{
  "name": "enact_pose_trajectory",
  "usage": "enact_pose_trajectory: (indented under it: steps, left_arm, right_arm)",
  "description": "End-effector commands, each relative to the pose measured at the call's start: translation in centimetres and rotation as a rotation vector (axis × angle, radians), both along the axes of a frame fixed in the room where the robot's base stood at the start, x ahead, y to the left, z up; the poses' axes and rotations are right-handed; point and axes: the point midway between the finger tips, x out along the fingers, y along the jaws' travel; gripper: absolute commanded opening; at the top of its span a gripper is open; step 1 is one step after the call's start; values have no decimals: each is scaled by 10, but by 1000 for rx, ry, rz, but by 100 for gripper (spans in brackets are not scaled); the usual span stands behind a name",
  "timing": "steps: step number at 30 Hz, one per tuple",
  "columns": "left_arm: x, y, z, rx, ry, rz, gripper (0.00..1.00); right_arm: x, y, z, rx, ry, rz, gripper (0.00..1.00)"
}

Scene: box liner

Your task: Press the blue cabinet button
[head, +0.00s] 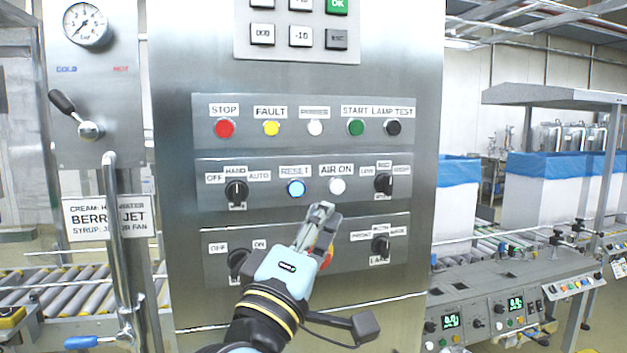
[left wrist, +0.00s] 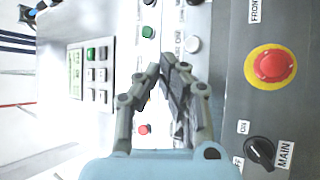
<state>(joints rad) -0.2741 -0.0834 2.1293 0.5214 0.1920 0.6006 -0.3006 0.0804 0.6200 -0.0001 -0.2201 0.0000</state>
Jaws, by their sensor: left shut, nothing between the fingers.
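The blue button (head: 296,188), labelled RESET, sits in the middle row of the steel cabinet (head: 400,120), between the HAND/AUTO selector knob (head: 236,192) and the white AIR ON button (head: 337,186). My left gripper (head: 321,210) is shut and empty. In the head view its tips show below and right of the blue button, under the AIR ON button. The left wrist view shows the closed fingers (left wrist: 166,66) over the panel, with the white button (left wrist: 193,44) beside them. The blue button is not visible there. Whether the tips touch the panel cannot be told. My right gripper is out of view.
The upper row holds red (head: 225,128), yellow (head: 271,128), white, green and black buttons. A red emergency button on a yellow ring (left wrist: 273,65) is partly hidden behind my gripper in the head view. A lever (head: 66,103) and pipe stand left; a conveyor with lined boxes (head: 531,200) stands right.

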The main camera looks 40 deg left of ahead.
Motion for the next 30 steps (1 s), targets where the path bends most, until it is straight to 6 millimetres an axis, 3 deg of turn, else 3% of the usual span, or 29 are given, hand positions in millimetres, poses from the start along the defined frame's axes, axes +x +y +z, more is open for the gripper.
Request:
enact_pose_trajectory:
  steps: [2,17,22,30]
  left_arm:
    - [1,0,8,-4,1,1,0]
    - [5,3,8,1,2,0,0]
    - [16,17,12,3,3,1,0]
    - [41,47,9,2,2,3,0]
  right_arm:
    - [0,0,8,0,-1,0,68]
    - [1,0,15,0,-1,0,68]
    - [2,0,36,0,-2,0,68]
    - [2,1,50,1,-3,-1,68]
